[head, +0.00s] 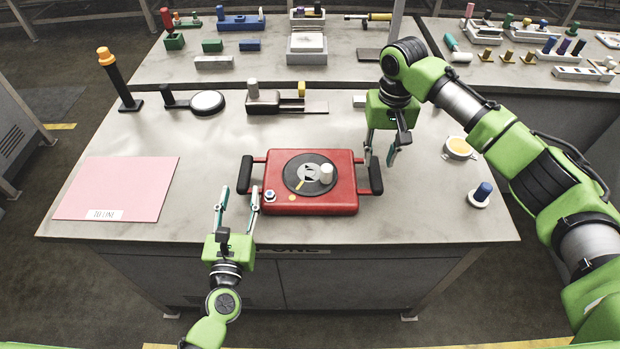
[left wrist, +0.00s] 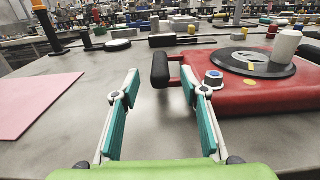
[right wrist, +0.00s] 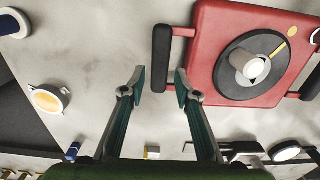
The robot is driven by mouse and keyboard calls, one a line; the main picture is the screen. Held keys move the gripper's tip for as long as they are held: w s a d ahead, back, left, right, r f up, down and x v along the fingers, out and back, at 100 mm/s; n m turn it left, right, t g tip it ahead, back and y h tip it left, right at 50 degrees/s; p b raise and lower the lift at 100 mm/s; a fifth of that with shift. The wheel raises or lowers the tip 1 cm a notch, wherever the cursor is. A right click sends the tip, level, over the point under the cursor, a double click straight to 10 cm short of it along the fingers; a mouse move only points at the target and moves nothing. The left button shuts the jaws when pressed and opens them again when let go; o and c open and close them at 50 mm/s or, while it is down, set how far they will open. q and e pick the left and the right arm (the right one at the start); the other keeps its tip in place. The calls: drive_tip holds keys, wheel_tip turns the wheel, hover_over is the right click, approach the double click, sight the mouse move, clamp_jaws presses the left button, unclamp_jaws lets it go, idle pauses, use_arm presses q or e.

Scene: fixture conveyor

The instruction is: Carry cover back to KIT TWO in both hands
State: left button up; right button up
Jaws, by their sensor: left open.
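A red, flat box-like piece (head: 341,201) with a black handle at each side lies on the near table; it looks like the cover. A dark disc (head: 293,184) and a white cylinder (head: 326,174) are on its top. My left gripper (head: 238,194) is open at its left handle (head: 245,175); in the left wrist view that handle (left wrist: 160,70) shows between and beyond the fingertips. My right gripper (head: 380,156) is open near the right handle (head: 375,177); in the right wrist view this handle (right wrist: 161,60) lies just beyond the fingertips. Neither gripper holds anything.
A pink mat (head: 120,188) lies left on the table. A black post with an orange top (head: 119,78) stands behind it. Fixtures (head: 285,103) line the back. A second table (head: 350,60) is behind.

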sight(244, 171)
use_arm(q)
drive_tip(key=w, duration=0.8)
drive_tip(key=shift+w, duration=0.1)
use_arm(e)
wheel_tip(244, 171, down, 8)
drive_tip(key=shift+f, duration=0.1)
use_arm(q)
drive_tip(key=c, duration=0.9)
use_arm(e)
clamp_jaws()
use_arm(q)
clamp_jaws()
use_arm(e)
drive_tip(key=shift+w, duration=0.1)
